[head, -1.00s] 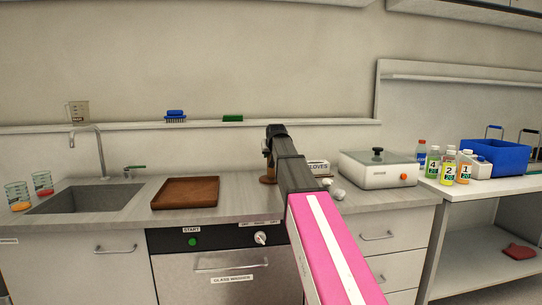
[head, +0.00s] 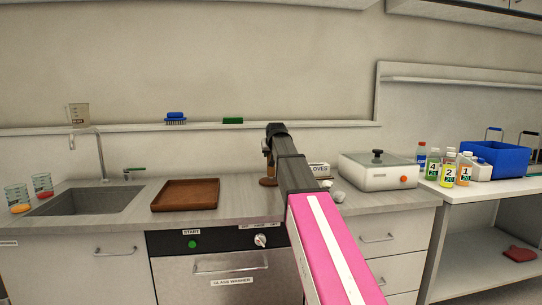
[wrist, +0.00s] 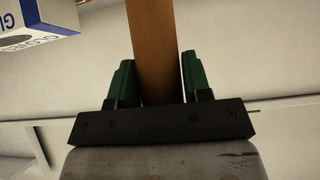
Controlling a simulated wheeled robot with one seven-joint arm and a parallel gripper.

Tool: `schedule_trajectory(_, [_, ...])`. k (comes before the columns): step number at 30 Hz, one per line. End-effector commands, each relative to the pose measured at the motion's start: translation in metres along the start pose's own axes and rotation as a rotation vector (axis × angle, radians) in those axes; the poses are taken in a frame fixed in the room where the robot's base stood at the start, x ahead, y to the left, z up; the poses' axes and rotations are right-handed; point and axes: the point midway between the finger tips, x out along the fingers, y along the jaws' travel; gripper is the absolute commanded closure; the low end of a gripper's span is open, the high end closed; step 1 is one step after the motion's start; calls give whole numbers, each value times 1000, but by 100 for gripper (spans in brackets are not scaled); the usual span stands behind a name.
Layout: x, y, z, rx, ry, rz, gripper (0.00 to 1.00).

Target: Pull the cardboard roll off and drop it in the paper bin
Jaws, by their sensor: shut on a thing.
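The cardboard roll (wrist: 153,45) is a plain brown upright strip in the wrist view, running from the top edge down between my fingers. My gripper (wrist: 157,60) has green fingers on both sides of it and is shut on it. In the head view my arm hides most of the roll and gripper. A small brown round base (head: 268,182) shows on the counter just left of my arm. I cannot tell whether the roll still sits on it. The paper bin is not in view.
A gloves box (head: 320,170) stands just right of my arm and also shows at the top left of the wrist view (wrist: 40,18). White crumpled pieces (head: 338,196) and a lidded white appliance (head: 380,174) are further right. A brown tray (head: 186,208) and sink (head: 85,202) are left.

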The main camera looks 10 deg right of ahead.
Motion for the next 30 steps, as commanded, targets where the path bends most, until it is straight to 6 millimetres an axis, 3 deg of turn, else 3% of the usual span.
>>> schedule_trajectory(30, [-23, 0, -27, 0, 1, 0, 88])
